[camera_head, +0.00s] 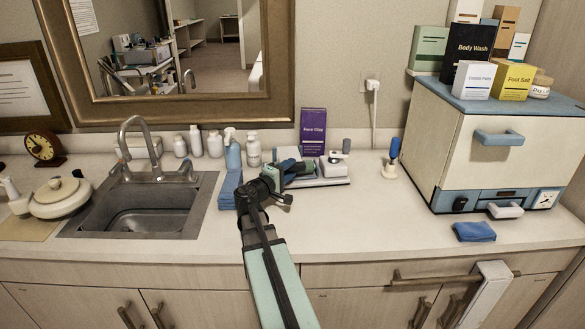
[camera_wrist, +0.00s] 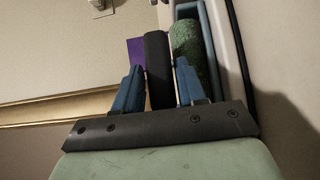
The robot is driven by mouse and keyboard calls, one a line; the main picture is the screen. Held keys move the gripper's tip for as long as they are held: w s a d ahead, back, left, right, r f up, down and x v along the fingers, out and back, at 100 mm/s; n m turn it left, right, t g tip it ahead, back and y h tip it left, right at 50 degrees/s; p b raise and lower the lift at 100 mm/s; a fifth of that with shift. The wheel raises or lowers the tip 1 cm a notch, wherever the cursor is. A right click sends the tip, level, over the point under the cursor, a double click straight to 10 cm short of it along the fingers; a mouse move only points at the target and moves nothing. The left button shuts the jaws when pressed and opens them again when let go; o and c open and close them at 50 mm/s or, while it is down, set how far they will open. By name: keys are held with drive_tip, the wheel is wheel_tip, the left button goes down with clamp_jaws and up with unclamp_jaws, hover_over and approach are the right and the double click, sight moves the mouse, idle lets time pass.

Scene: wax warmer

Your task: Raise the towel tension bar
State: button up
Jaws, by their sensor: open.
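In the wrist view, a dark cylindrical bar (camera_wrist: 157,58), which looks like the towel tension bar, runs between the two blue fingers of my gripper (camera_wrist: 158,80). The fingers are open, one on each side of the bar; I cannot tell whether either touches it. Beside it is a green, rough-textured roll (camera_wrist: 188,50) in a blue-edged recess of a pale housing (camera_wrist: 227,45). In the head view, my gripper (camera_head: 303,166) is at the left part of a low white device (camera_head: 335,181) on the counter. My gripper hides the bar there.
A purple box (camera_head: 313,128) stands behind the device, and blue folded towels (camera_head: 230,187) lie to its left. A blue-handled item (camera_head: 393,150) and a large white cabinet (camera_head: 455,150) are on the right. The sink (camera_head: 150,215) is on the left. The front counter is mostly clear.

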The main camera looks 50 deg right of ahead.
drive_tip(key=shift+w+d, duration=0.15)
drive_tip(key=shift+d, duration=0.85)
clamp_jaws()
